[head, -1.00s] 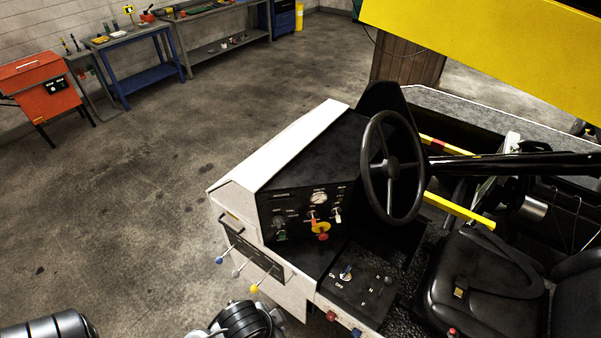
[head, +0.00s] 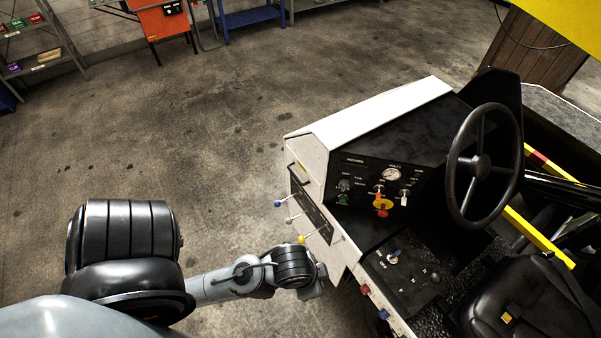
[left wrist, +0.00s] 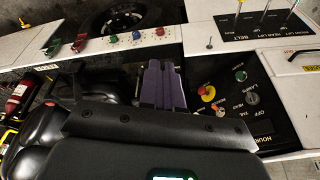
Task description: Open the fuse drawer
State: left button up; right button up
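The fuse drawer's dark handle (head: 298,173) is on the light front side of the console, above the levers, in the head view. In the left wrist view a curved handle (left wrist: 303,56) lies at the right edge beside a yellow-green label that seems to read FUSES. The drawer looks closed. My left gripper (left wrist: 164,82) has its two dark purple fingers side by side, with nothing visible between them, left of the instrument panel and well left of the handle. In the head view its fingers are hidden below the wrist. My right gripper is not in view.
Levers (head: 290,219) with coloured knobs stick out from the console side, between my left wrist and the handle. The instrument panel (head: 370,190) and steering wheel (head: 482,158) are to the right. Open floor (head: 190,130) lies left of the console.

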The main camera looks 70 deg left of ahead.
pick_arm(q)
jog(key=shift+o, duration=2.2)
jog(key=shift+w+r+m, duration=0.1)
jog(key=shift+w+m, duration=0.2)
jog(key=shift+w, duration=0.05)
jog(key=shift+o, duration=0.6)
jog(key=w, duration=0.1)
jog(key=w+t, duration=0.2)
jog(key=shift+w+a+m, duration=0.25)
jog(key=shift+a+m, duration=0.05)
jog(key=shift+a, duration=0.1)
jog(key=w+a+f+t+y+b, duration=0.3)
jog(key=w+a+f+t+y, duration=0.15)
jog(key=a+f, duration=0.5)
jog(key=s+a+f+m+y+b, duration=0.1)
jog(key=a+f+y+b, duration=0.4)
jog(key=a, duration=0.4)
jog(key=s+a+f+y+b, duration=0.25)
jog(key=a+f+b, duration=0.25)
jog(key=a+b, duration=0.3)
jog(key=s+a+f+m+y+b, duration=0.1)
jog(key=a+f+y+b, duration=0.4)
jog(key=a, duration=0.5)
jog(key=w+d+b+x, duration=0.1)
jog(key=b+x, duration=0.1)
jog(key=x, duration=0.9)
jog(key=shift+w+t+h, duration=0.25)
jog(key=shift+t+h, duration=0.05)
jog(key=shift+t, duration=0.15)
